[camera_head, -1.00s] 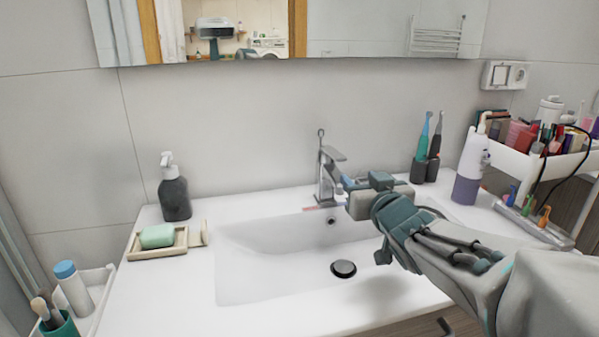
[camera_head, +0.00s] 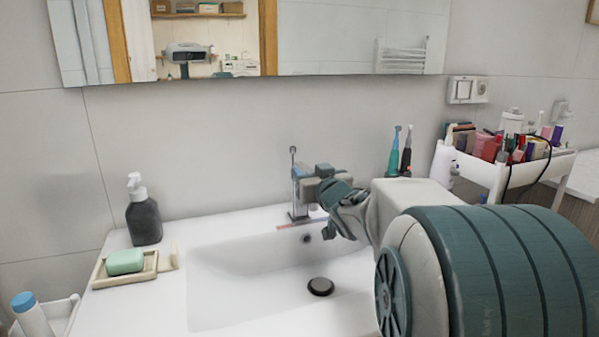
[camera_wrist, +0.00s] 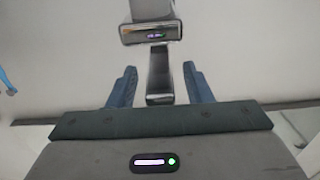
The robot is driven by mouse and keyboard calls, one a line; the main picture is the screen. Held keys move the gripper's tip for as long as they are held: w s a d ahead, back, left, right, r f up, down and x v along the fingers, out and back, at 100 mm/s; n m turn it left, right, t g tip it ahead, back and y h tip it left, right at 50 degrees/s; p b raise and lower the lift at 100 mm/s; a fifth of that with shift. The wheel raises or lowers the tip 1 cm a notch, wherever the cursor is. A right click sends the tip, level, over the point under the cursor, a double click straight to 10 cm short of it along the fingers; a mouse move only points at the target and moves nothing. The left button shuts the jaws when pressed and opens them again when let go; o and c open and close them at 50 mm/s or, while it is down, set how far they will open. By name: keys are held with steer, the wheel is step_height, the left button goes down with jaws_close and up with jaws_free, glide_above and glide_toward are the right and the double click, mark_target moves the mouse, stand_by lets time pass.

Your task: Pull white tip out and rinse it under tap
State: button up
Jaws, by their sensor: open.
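The tap (camera_head: 298,197), chrome with an upright lever, stands at the back of the white sink (camera_head: 240,262). My gripper (camera_head: 308,184) is at the tap, its fingers hard to make out in the head view. In the wrist view its two blue-grey fingers (camera_wrist: 160,88) are apart, with the tap's stem (camera_wrist: 160,75) showing between them; I cannot tell whether they touch it. I see nothing held. A white bottle-like device (camera_head: 443,165) stands at the right, partly hidden by my arm.
A dark soap dispenser (camera_head: 143,212) and green soap (camera_head: 125,262) on a dish are at the left. Teal and black toothbrushes (camera_head: 399,152) stand behind my arm. A white cart (camera_head: 545,172) full of cosmetics is at the right. The sink basin is clear.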

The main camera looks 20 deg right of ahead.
steer(key=shift+w, duration=0.85)
jaws_close()
